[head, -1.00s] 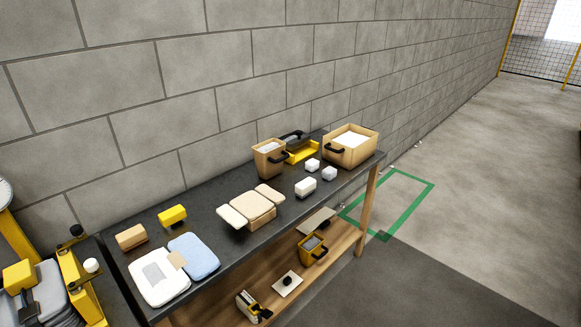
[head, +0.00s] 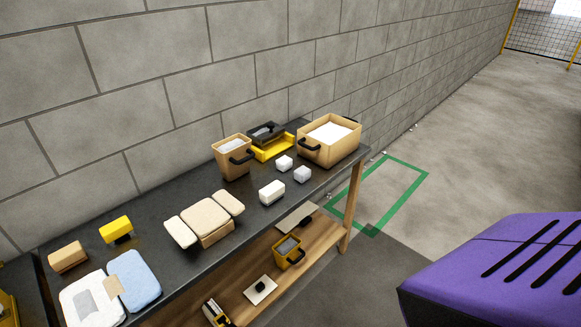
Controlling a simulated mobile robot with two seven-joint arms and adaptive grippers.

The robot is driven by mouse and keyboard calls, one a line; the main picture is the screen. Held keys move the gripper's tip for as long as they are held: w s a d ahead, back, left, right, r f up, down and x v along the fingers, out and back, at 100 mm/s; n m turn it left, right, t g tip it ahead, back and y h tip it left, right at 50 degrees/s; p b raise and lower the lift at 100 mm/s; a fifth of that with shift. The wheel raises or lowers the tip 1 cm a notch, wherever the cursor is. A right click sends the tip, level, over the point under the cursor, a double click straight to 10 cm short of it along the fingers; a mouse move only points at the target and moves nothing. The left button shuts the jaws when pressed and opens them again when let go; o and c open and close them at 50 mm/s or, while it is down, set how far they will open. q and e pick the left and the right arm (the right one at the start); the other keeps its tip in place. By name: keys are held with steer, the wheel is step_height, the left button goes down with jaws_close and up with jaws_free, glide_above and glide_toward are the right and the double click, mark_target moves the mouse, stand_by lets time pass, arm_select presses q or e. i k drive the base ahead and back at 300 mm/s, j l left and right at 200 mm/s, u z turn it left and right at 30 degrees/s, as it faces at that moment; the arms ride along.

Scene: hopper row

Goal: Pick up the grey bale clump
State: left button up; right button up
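Several small pale clumps lie on the dark bench top (head: 190,262) in the head view. One (head: 303,174) looks slightly greyer than the others, but I cannot tell for sure that it is the grey bale clump. A whiter one (head: 284,163) lies just behind it, and a longer white block (head: 271,192) lies to its left. They stand apart from each other and nothing holds them. Neither of my grippers is in view.
A tan box of white material (head: 355,148), a tan handled bin (head: 224,160) and a yellow tray (head: 272,151) stand behind the clumps. Tan pads (head: 207,220) lie left. A wooden lower shelf holds a yellow bin (head: 287,252). A block wall backs the bench.

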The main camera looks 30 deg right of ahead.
mark_target(303, 173)
steer(key=i+l+u, duration=0.2)
steer(key=l, duration=0.35)
steer(key=l+u, duration=0.15)
steer(key=l, duration=0.35)
steer(key=i+l, duration=0.1)
steer(key=l, duration=1)
steer(key=i+l+u, duration=0.1)
steer(key=l, duration=1)
